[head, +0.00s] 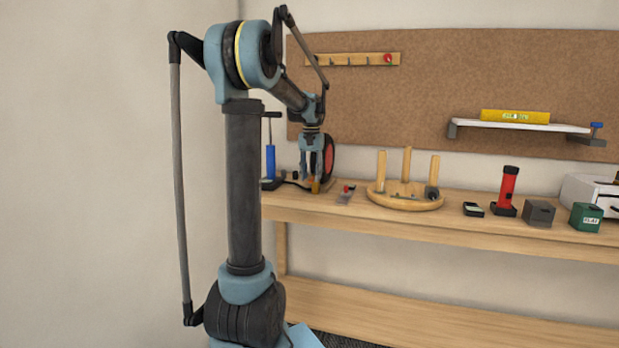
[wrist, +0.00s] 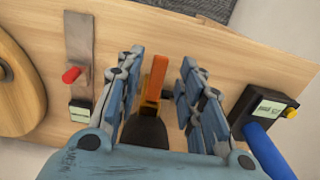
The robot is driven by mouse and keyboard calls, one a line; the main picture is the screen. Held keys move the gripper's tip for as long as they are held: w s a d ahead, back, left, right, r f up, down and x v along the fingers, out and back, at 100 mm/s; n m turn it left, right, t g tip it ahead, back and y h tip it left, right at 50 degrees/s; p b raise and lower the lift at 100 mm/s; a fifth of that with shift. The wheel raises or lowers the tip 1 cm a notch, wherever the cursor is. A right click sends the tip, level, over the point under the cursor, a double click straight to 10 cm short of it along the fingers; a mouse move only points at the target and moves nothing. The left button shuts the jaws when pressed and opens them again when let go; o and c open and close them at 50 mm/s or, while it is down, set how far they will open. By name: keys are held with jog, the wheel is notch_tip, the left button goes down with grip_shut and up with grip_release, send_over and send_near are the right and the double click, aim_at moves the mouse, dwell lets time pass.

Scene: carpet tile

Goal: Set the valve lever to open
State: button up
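An orange lever (wrist: 156,78) with a brass-coloured part beneath it shows between my fingers in the wrist view; it looks like the valve lever. It also shows as a small orange piece (head: 316,186) below my fingers in the head view. A dark rounded body (wrist: 145,132) adjoins its lower end. My gripper (wrist: 162,80) is open, with a finger on each side of the lever and visible gaps between. In the head view my gripper (head: 316,178) points down over the bench's left end. I cannot read any open or closed mark on the valve.
A metal strip with a red knob (wrist: 71,75) lies left of the lever, beside a round wooden peg stand (wrist: 15,85). A blue-handled device (wrist: 265,145) on a black base stands to the right. A red disc (head: 328,158) is close behind my gripper.

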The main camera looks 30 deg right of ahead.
jog(key=shift+f, duration=0.4)
grip_shut()
jog(key=shift+w+d+r+g+y, duration=0.2)
jog(key=shift+r+g+y, duration=0.1)
jog(key=shift+g+y, duration=0.25)
jog(key=shift+w+d+r+g+y, duration=0.15)
jog(key=shift+r+g+y, duration=0.1)
jog(key=shift+g+y, duration=0.25)
grip_release()
